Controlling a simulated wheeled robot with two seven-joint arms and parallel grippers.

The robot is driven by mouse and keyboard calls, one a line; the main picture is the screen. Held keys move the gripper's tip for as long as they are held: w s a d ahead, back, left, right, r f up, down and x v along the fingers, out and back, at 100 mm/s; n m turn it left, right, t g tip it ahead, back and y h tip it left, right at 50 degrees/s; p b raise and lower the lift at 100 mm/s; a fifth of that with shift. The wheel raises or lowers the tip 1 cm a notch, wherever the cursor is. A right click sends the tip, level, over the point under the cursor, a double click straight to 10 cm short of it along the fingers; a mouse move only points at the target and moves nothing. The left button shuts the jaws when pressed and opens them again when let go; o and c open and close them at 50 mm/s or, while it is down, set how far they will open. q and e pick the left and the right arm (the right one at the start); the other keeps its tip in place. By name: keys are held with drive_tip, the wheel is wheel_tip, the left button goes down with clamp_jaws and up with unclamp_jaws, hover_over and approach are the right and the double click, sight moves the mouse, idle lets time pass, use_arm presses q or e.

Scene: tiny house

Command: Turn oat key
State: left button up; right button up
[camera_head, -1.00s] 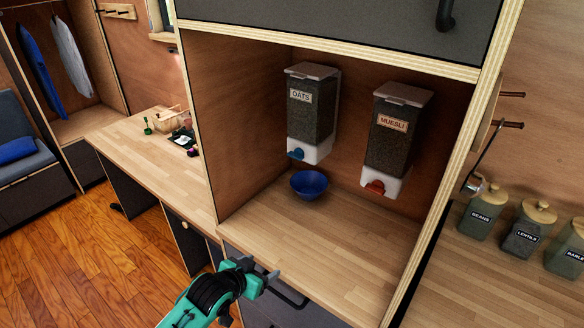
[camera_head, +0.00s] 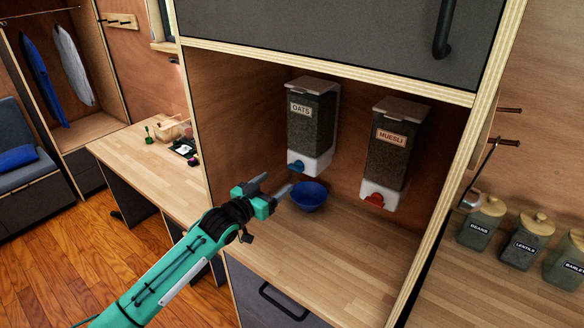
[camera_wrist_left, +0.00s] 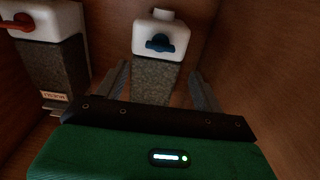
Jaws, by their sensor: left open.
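The oats dispenser (camera_head: 312,125) hangs on the back wall of the cabinet niche, with a blue key (camera_head: 296,167) at the front of its white base. In the left wrist view the blue key (camera_wrist_left: 160,43) shows upside down, ahead of and between my spread fingers. A blue bowl (camera_head: 309,196) stands on the niche floor under the oats dispenser. My left gripper (camera_head: 272,186) is open and empty, left of the bowl and below the key, apart from the key. My right gripper is in neither view.
The muesli dispenser (camera_head: 392,150) with a red key (camera_head: 375,199) hangs to the right. The niche's left wall (camera_head: 235,120) is close to my left arm. Jars (camera_head: 480,228) stand on the right counter. The niche floor in front is clear.

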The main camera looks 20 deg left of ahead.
sight(293, 170)
use_arm(q)
drive_tip(key=p+x, duration=0.2)
drive_tip(key=x, duration=0.6)
drive_tip(key=shift+w+d+f, duration=0.1)
drive_tip(key=shift+w+d, duration=0.1)
drive_tip(key=shift+w, duration=0.25)
drive_tip(key=c, duration=1)
drive_tip(key=shift+m, duration=0.4)
